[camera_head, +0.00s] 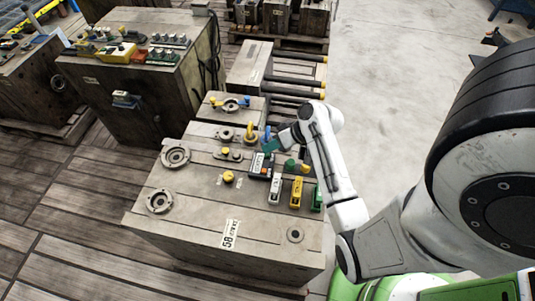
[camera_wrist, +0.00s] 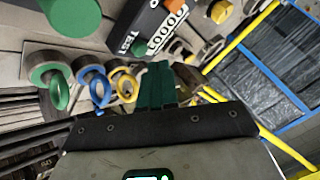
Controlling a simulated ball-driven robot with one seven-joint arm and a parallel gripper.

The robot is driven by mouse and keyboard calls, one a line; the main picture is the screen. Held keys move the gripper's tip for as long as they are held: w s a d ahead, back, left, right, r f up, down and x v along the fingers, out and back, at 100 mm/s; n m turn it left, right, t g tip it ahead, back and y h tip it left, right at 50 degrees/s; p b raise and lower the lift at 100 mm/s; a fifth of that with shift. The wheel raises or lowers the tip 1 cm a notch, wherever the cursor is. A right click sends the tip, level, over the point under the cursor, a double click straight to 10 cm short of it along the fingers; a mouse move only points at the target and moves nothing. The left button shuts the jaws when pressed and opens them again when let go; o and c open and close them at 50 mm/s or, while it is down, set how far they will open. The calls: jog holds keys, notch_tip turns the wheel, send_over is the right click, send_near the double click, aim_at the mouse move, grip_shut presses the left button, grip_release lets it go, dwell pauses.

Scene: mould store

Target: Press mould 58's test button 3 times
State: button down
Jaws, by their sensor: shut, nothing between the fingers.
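Mould 58 (camera_head: 195,212) is a grey block in the middle of the head view, with a white label (camera_head: 231,235) reading 58. On its top is a black counter box (camera_head: 259,166), which also shows in the wrist view (camera_wrist: 146,20) with white digits, a "TEST" marking and a small green button (camera_wrist: 138,47) beside that marking. My gripper (camera_head: 269,146) is at the far end of the box. In the wrist view its green fingers (camera_wrist: 158,66) are together and empty, just below the button. I cannot tell whether they touch the box.
Green (camera_wrist: 57,88), blue (camera_wrist: 98,87) and yellow (camera_wrist: 125,85) rings stand near the fingers. White (camera_head: 275,190), yellow (camera_head: 296,192) and green (camera_head: 317,198) fittings and a green knob (camera_head: 290,165) are right of the box. Another mould (camera_head: 140,80) stands at the back left.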

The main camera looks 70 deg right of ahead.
aim_at(270, 156)
jog(key=shift+f, duration=0.15)
dwell(0.6)
jog(key=shift+f, duration=0.25)
jog(key=shift+f+b, duration=0.35)
jog(key=shift+f, duration=0.1)
dwell(0.7)
jog(key=shift+r, duration=0.15)
jog(key=shift+r+p, duration=0.75)
jog(key=shift+p, duration=0.2)
notch_tip(270, 156, up, 5)
jog(key=p, duration=0.4)
jog(key=shift+p, duration=0.35)
dwell(2.2)
